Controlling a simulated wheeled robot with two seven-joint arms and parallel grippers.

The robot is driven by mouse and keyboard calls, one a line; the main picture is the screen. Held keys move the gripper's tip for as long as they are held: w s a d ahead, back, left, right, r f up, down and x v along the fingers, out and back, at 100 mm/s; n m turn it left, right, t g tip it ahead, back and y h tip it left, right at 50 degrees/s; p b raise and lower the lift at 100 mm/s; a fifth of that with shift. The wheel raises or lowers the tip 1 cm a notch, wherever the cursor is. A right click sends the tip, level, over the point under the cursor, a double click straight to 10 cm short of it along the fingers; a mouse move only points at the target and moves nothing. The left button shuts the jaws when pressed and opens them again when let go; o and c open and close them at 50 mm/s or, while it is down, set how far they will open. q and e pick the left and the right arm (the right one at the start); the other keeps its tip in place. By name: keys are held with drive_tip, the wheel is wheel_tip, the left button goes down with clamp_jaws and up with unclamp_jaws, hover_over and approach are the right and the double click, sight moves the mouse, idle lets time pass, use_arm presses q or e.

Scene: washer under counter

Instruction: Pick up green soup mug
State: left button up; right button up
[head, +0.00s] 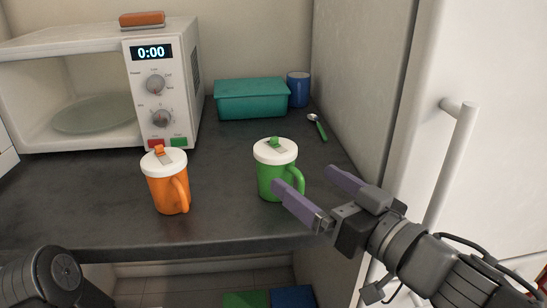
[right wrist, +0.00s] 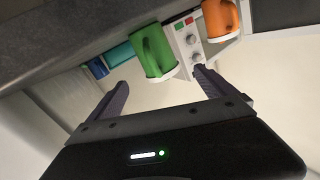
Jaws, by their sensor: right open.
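The green soup mug (head: 268,178), with a white lid and green tab, stands upright on the dark counter, its handle to the right. My right gripper (head: 303,192) is open, its purple fingers pointing toward the mug from the right; the near finger overlaps the mug's lower right side in the head view. In the right wrist view the green mug (right wrist: 154,52) shows beyond and between the open fingers (right wrist: 160,82), with nothing held. I cannot tell whether a finger touches the mug. A dark part of my left arm shows at lower left; its gripper is out of view.
An orange mug (head: 167,185) stands left of the green one. Behind are a microwave (head: 180,90) with an open front, a teal box (head: 250,99), a blue cup (head: 298,90) and a green-handled spoon (head: 318,127). A wall and white fridge (head: 480,120) bound the right.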

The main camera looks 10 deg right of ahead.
sight(301, 177)
idle(0.3)
drive_tip(key=shift+w+a+f, duration=0.1)
drive_tip(key=shift+w+a, duration=0.15)
drive_tip(key=shift+w, duration=0.25)
drive_tip(key=shift+w+a+b, duration=0.35)
drive_tip(key=shift+w+b, duration=0.1)
drive_tip(key=shift+w, duration=0.1)
drive_tip(key=shift+a, duration=0.1)
drive_tip(key=shift+w, duration=0.25)
drive_tip(key=b+x, duration=0.3)
drive_tip(key=x, duration=0.1)
drive_tip(key=shift+w+a+f+b, duration=0.1)
drive_tip(key=shift+a+f+b, duration=0.1)
drive_tip(key=shift+b, duration=0.2)
drive_tip(key=shift+w+a+r, duration=0.1)
drive_tip(key=shift+w+r, duration=0.1)
drive_tip(key=shift+r, duration=0.1)
